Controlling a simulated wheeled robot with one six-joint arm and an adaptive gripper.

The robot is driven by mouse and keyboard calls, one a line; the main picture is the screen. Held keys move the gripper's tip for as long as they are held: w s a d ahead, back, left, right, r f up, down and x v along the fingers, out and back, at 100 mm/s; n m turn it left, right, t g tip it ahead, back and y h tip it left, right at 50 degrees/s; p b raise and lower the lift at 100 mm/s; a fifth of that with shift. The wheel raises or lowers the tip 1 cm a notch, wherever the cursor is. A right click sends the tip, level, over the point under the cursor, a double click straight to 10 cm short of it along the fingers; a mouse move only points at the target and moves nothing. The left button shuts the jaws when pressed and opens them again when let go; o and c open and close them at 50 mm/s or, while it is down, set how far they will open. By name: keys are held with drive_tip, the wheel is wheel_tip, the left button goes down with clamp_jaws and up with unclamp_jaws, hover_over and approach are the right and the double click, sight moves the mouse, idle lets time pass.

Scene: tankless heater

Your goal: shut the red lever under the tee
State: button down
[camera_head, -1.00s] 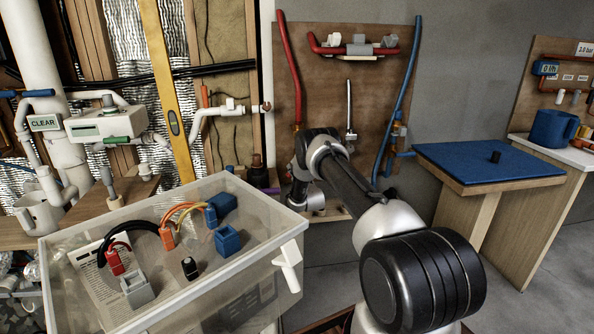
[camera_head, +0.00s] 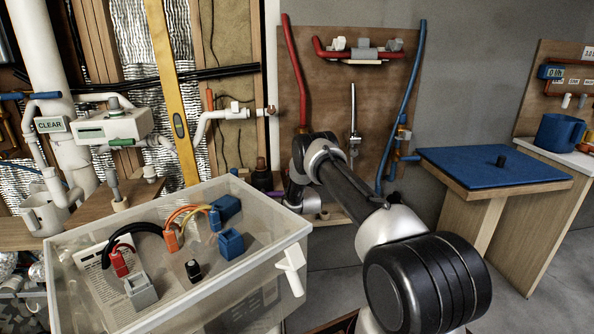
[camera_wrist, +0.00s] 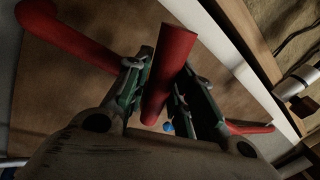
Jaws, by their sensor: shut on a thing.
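In the wrist view a red bar (camera_wrist: 168,75), which looks like the red lever, stands between the two fingers of my gripper (camera_wrist: 160,88). The fingers are closed on it from both sides. Its upper end points away past the fingertips. A red pipe (camera_wrist: 75,38) runs behind the fingers and shows again at right. In the head view the red pipe (camera_head: 295,75) comes down the left side of the brown board (camera_head: 335,95) and goes behind my arm. My gripper and the lever are hidden there by my arm. I cannot make out the tee.
A clear bin (camera_head: 75,318) with connectors and wires stands at front left. A blue-topped table (camera_head: 495,172) is at right. A blue pipe (camera_head: 408,90) runs down the board's right side. White pipework (camera_head: 205,125) and a yellow level (camera_head: 178,110) are at left.

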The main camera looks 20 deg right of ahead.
drive_tip(key=c, duration=1.2)
unclamp_jaws()
drive_tip(key=shift+s, duration=0.1)
drive_tip(key=v, duration=1.2)
